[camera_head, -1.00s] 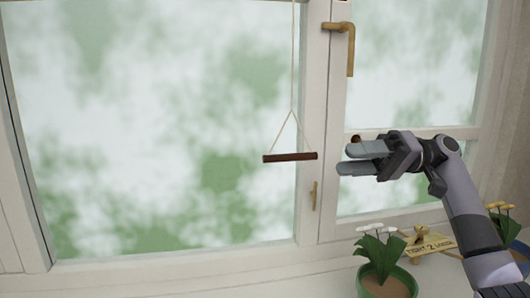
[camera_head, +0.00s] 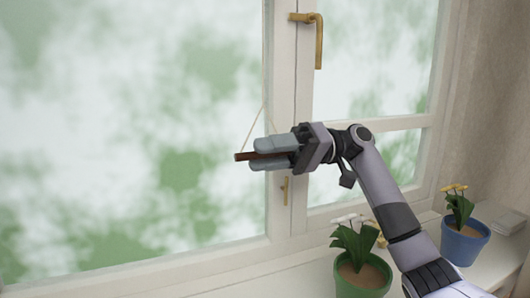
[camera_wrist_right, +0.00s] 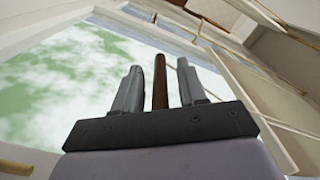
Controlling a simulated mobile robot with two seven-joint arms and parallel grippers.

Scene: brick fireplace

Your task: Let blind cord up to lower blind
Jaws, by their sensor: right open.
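The brown wooden bar (camera_head: 241,157) hangs from the blind cord (camera_head: 257,120) in front of the window. My right gripper (camera_head: 256,155) is open, with its two grey fingers above and below the bar; the bar's left end sticks out past the fingertips. In the right wrist view the bar (camera_wrist_right: 160,88) lies between the fingers of my gripper (camera_wrist_right: 159,68), with a gap on each side. The bar's right part is hidden by the gripper in the head view. The blind itself does not clearly show. My left gripper is not in view.
The window frame (camera_head: 282,75) stands behind the gripper, with a brass handle (camera_head: 319,42) above and a small latch (camera_head: 285,190) below. On the sill, a green pot plant (camera_head: 362,278) and a blue pot plant (camera_head: 464,243) stand near my right arm.

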